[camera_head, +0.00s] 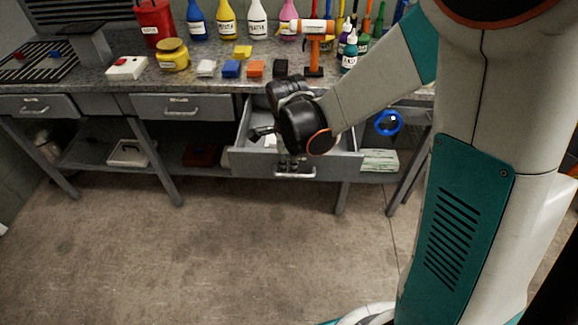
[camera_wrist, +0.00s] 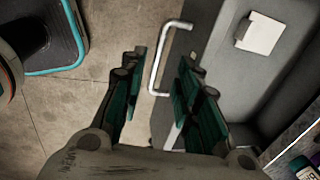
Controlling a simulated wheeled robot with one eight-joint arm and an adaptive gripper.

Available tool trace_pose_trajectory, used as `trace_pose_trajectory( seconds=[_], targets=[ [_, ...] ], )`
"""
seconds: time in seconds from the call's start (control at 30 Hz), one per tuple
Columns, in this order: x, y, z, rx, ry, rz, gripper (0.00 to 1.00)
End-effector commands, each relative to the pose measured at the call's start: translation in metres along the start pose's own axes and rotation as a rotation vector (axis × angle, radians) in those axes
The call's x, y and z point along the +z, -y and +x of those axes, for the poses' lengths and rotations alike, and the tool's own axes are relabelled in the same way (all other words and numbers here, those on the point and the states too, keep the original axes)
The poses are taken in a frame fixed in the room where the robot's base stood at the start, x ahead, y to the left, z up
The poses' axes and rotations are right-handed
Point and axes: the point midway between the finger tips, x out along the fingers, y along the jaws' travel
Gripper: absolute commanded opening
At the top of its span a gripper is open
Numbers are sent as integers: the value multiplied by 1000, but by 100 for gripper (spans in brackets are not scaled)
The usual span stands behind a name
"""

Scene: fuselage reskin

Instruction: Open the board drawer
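The grey board drawer (camera_head: 250,165) stands pulled out from the bench, with its inside showing. Its metal bar handle (camera_head: 295,175) is on the front; it also shows in the wrist view (camera_wrist: 157,60). My gripper (camera_wrist: 160,75) is open, with its fingers spread on either side of the handle in that view. The handle lies between or just beyond the fingertips; I cannot tell whether they touch it. In the head view my wrist is over the drawer and the fingers (camera_head: 288,162) are partly hidden near its front.
A white square piece (camera_wrist: 260,32) lies in the drawer. Two shut drawers (camera_head: 180,106) (camera_head: 38,106) are to the left. Bottles, blocks and an orange tool (camera_head: 314,45) stand on the worktop (camera_head: 110,92). A blue ring (camera_head: 388,123) is at right. The floor in front is clear.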

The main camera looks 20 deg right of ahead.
Motion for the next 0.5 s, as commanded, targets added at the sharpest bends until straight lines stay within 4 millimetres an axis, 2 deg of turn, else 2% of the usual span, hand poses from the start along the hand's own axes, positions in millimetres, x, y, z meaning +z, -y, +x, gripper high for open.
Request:
trace_pose_trajectory(
  seconds=[0.2,0.5],
  targets=[
    [0,0,-34,0,0,-1,30],
    [0,0,-54,0,0,0,30]
  ],
)
